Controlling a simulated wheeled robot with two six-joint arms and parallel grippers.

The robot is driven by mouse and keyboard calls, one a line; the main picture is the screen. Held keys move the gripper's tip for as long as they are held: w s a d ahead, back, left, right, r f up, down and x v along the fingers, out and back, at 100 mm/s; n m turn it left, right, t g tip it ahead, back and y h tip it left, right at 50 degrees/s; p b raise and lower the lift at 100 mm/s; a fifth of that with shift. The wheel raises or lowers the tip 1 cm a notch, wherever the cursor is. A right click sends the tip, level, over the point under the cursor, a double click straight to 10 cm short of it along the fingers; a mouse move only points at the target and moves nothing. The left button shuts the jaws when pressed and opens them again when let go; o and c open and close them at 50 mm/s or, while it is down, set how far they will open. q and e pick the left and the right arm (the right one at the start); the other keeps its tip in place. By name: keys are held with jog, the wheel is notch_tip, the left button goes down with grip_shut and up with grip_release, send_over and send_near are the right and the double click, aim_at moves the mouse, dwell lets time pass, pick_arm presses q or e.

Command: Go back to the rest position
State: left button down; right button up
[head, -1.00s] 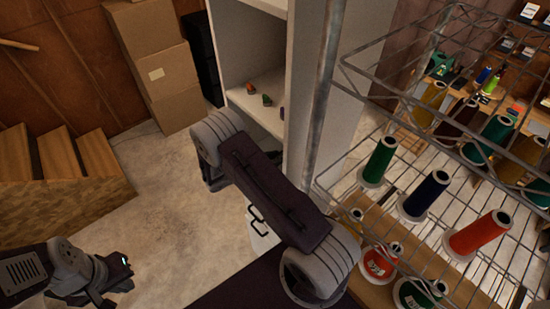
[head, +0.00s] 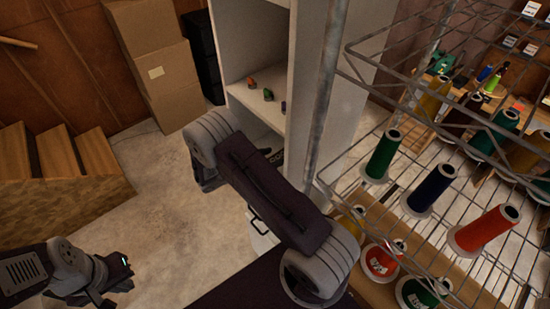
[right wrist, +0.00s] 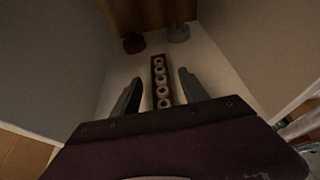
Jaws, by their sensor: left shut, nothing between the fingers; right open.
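My left gripper (head: 110,292) is at the lower left in the head view, shut and empty, above the bare floor. My right arm (head: 275,190) reaches forward across the middle of the head view, and its gripper is hidden there behind my arm. In the right wrist view my right gripper (right wrist: 160,80) is open. Its fingers show on either side of a narrow dark holder (right wrist: 155,66) with several pale ring-shaped pieces in a row. Whether the fingers touch the holder cannot be told.
A white cabinet (head: 310,100) stands just beyond my right arm, with small coloured pieces (head: 267,94) on its shelf. A wire rack (head: 405,165) with thread cones is close on the right. Wooden steps (head: 60,165) and cardboard boxes (head: 150,60) are at left; floor between is clear.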

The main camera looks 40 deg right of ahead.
jog(key=b+v, duration=0.2)
jog(key=v, duration=0.4)
jog(key=shift+a, duration=0.4)
jog(key=shift+s+a+r, duration=0.1)
jog(key=shift+a+r, duration=0.05)
jog(key=shift+r, duration=0.05)
